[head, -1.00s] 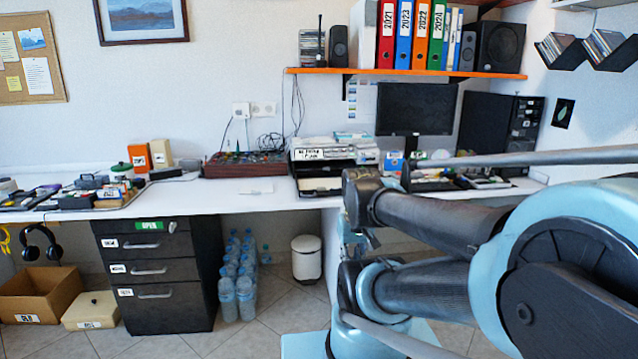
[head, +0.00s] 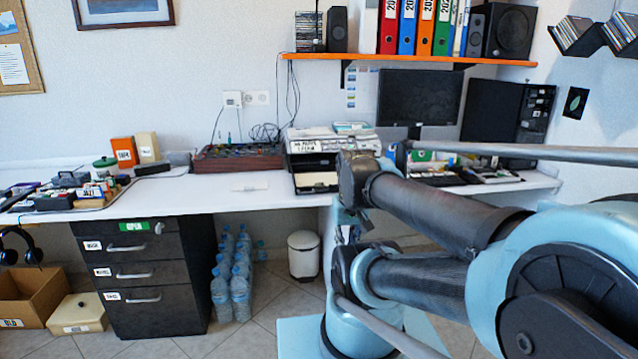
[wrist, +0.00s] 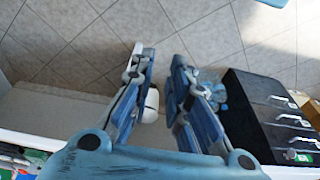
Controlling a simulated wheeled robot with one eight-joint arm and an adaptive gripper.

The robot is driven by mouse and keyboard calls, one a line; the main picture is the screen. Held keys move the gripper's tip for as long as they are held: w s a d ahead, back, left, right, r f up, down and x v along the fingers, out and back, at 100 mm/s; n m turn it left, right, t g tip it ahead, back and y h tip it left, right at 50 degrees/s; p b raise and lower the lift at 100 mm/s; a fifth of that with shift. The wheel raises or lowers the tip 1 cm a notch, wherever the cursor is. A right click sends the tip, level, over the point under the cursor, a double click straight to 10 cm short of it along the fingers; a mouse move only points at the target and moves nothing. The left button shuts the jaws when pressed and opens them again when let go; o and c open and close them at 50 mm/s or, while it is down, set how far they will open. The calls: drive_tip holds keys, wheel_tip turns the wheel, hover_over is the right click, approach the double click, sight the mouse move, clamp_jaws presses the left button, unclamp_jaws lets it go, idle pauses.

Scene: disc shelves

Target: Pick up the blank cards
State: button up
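No item in view can be read for certain as the blank cards. A small flat white item (head: 250,187) lies on the white desk (head: 200,205), left of the paper tray; it is too small to identify. My gripper (wrist: 160,62) is open and empty in the wrist view, its two fingers apart, with tiled floor beyond them. In the head view my arm covers part of the desk's right side, and the gripper is hard to make out there.
A paper tray stack (head: 318,180) and a mixer-like box (head: 238,157) stand on the desk. Black drawers (head: 140,270), water bottles (head: 232,280) and a white bin (head: 303,257) are below. The bin also shows in the wrist view (wrist: 150,103). An orange shelf (head: 410,60) holds binders.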

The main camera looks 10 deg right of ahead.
drive_tip(key=w+r+m, duration=0.4)
drive_tip(key=w+r, duration=0.1)
drive_tip(key=w, duration=0.5)
drive_tip(key=w+r+m, duration=0.5)
drive_tip(key=w+r, duration=0.1)
drive_tip(key=w, duration=0.3)
drive_tip(key=w+r+m, duration=0.4)
drive_tip(key=w+r, duration=0.1)
drive_tip(key=w, duration=0.5)
drive_tip(key=m, duration=0.5)
hover_over(322, 183)
drive_tip(key=shift+t, duration=0.3)
drive_tip(key=f, duration=0.7)
drive_tip(key=s+f, duration=0.1)
drive_tip(key=f, duration=0.2)
drive_tip(key=shift+d+f, duration=0.25)
drive_tip(key=shift+a+x, duration=0.2)
drive_tip(key=shift+x, duration=2.45)
drive_tip(key=shift+c, duration=0.5)
clamp_jaws()
